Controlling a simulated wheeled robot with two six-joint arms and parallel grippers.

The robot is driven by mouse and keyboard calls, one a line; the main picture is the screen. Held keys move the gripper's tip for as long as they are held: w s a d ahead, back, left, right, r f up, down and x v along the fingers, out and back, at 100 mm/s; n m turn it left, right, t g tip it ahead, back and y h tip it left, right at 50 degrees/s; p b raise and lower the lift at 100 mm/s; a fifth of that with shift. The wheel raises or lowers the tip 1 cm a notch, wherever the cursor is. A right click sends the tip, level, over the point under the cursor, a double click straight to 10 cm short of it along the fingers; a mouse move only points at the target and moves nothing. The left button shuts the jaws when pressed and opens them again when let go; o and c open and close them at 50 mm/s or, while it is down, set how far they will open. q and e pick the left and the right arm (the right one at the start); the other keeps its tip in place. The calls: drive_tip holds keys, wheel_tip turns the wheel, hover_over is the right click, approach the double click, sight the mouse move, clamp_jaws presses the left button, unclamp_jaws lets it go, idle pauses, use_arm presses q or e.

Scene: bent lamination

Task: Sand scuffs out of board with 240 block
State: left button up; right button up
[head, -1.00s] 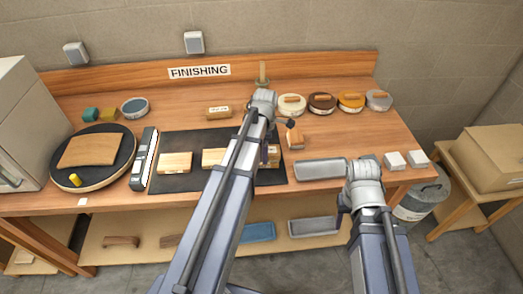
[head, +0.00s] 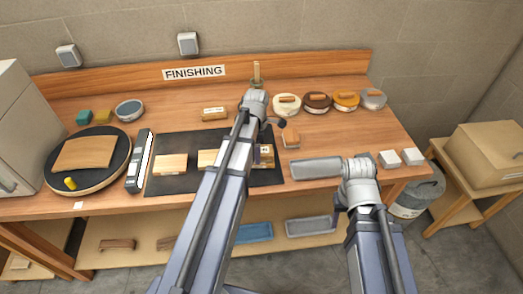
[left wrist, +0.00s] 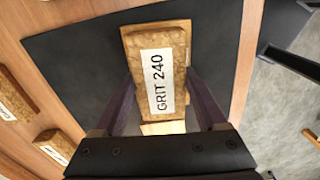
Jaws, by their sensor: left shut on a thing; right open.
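The brown block marked GRIT 240 (left wrist: 158,60) is between the fingers of my left gripper (left wrist: 166,98) in the left wrist view. My left gripper is shut on it, over the right part of the black mat (left wrist: 90,65). A pale wooden piece (left wrist: 163,128) shows just beyond the block; I cannot tell whether they touch. In the head view pale boards lie on the mat, one at its left (head: 171,165) and one near the middle (head: 207,159), partly behind my left arm. Scuffs are too small to see. My right gripper (head: 357,188) is open, mostly hidden by its own wrist, near the grey tray (head: 312,168).
A round turntable (head: 112,178) carrying a wooden panel (head: 85,153) stands at the left. Several round tins, one of them orange (head: 346,102), line the back right. White blocks (head: 389,158) sit at the right edge. A brown block (head: 291,137) lies beside the mat.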

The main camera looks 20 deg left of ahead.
sight(266, 150)
use_arm(q)
drive_tip(key=shift+s+a+f, duration=0.1)
drive_tip(key=shift+s+a, duration=0.25)
drive_tip(key=shift+a, duration=0.3)
drive_tip(key=shift+s+a, duration=0.3)
drive_tip(key=shift+a, duration=0.35)
drive_tip(key=shift+d, duration=0.1)
drive_tip(key=shift+w+d, duration=0.35)
drive_tip(key=shift+d, duration=0.3)
drive_tip(key=shift+w+d, duration=0.35)
drive_tip(key=shift+d, duration=0.25)
drive_tip(key=shift+w+d, duration=0.3)
drive_tip(key=shift+d, duration=0.4)
drive_tip(key=shift+w+d, duration=0.3)
drive_tip(key=shift+d, duration=0.4)
drive_tip(key=shift+s+a, duration=0.1)
drive_tip(key=shift+a, duration=0.05)
